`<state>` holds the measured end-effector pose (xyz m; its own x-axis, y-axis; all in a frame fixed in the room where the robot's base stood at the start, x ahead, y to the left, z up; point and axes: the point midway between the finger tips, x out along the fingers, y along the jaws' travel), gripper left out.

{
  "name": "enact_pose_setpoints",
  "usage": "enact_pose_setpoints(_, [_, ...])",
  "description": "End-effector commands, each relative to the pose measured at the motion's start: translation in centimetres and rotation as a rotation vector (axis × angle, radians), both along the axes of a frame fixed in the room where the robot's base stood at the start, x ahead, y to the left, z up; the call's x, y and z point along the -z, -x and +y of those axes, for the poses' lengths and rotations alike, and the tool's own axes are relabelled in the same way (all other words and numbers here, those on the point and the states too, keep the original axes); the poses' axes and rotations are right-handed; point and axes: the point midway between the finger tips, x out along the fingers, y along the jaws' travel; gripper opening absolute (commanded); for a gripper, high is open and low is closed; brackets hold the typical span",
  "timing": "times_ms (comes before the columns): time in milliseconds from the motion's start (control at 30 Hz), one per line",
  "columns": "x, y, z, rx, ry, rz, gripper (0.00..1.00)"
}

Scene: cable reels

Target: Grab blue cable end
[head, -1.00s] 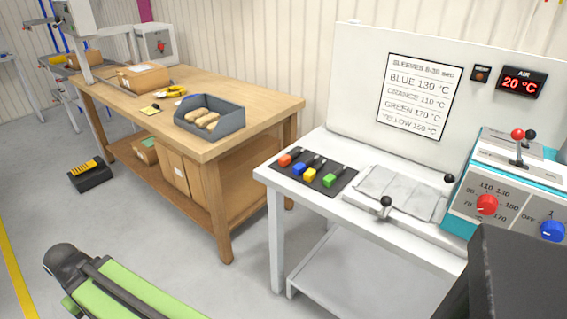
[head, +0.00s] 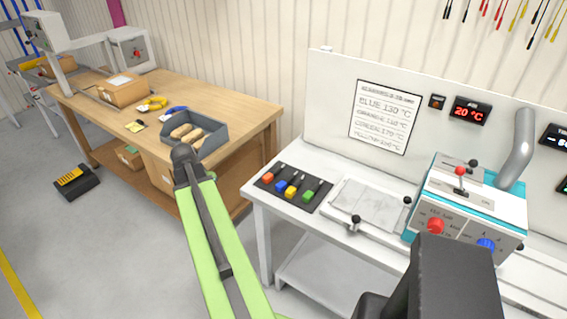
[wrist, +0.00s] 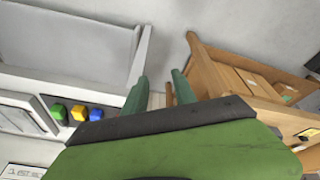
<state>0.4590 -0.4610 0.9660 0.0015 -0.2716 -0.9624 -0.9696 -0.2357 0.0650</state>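The blue cable end (head: 280,187) lies on a dark mat (head: 263,184) on the white bench, between the orange end (head: 267,177) and the yellow end (head: 291,191); the green end (head: 308,196) is at the right. Each coloured block has a dark stem.
A clamp plate (head: 366,203) with black knobs and a heating machine (head: 466,205) stand right of the mat. The wooden table (head: 240,110) holds a grey bin (head: 213,133) and a cardboard box (head: 122,90). Leads (head: 500,12) hang on the wall.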

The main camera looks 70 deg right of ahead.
Motion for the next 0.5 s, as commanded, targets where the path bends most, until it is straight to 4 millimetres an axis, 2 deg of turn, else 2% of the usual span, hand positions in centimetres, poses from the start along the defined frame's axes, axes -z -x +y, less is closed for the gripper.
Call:
enact_pose_setpoints(33, [-4.5, 3.6, -4.3, 0.127, 0.025, -0.014, 0.33])
enact_pose_setpoints(100, [-6.8, 8.2, -8.7, 0.28, 0.06, -0.031, 0.33])
enact_pose_setpoints(200, [-9.0, 13.6, -12.8, 0.442, 0.098, -0.048, 0.33])
enact_pose_setpoints(333, [-10.0, 17.3, -15.1, 0.545, 0.125, -0.058, 0.33])
enact_pose_setpoints(500, [-9.6, 18.0, -15.5, 0.564, 0.131, -0.061, 0.33])
